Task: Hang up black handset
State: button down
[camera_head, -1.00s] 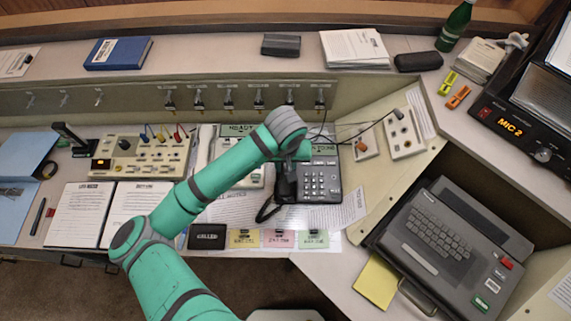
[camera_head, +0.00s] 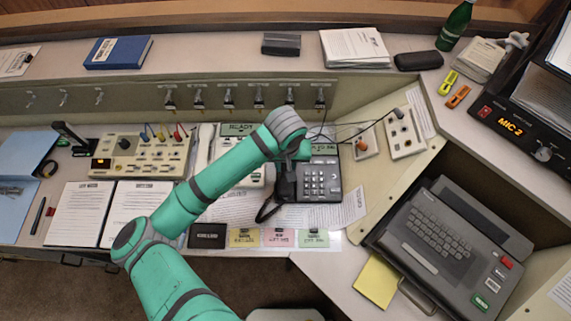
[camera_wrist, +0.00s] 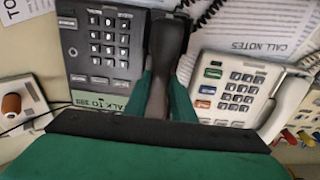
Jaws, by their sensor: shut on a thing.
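The black desk phone (camera_head: 322,182) stands on the console desk, with its keypad facing up. It also shows at the left in the wrist view (camera_wrist: 105,45). The black handset (camera_wrist: 171,48) lies along the side of the phone nearest the cream phone. In the head view the handset (camera_head: 284,188) is at the phone's left edge, partly hidden by my arm. My gripper (camera_wrist: 168,98) is shut on the handset, with green fingers on both sides of it. Whether the handset rests fully in its cradle cannot be told.
A cream phone (camera_wrist: 233,88) with a white handset (camera_wrist: 287,103) stands close beside the black one. Papers and coloured cards (camera_head: 280,237) lie in front. A beige jack box (camera_head: 404,133) is to the right, a grey keyboard terminal (camera_head: 440,240) further right.

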jog(key=shift+f, duration=0.3)
jog(key=c, duration=0.9)
grip_release()
jog(key=shift+r, duration=1.45)
jog(key=shift+s+a+r, duration=0.1)
jog(key=shift+s+r, duration=0.1)
jog(key=shift+r, duration=0.3)
jog(key=shift+s+r, duration=0.2)
jog(key=shift+r, duration=0.55)
jog(key=shift+s+r, duration=0.15)
jog(key=shift+r, duration=0.6)
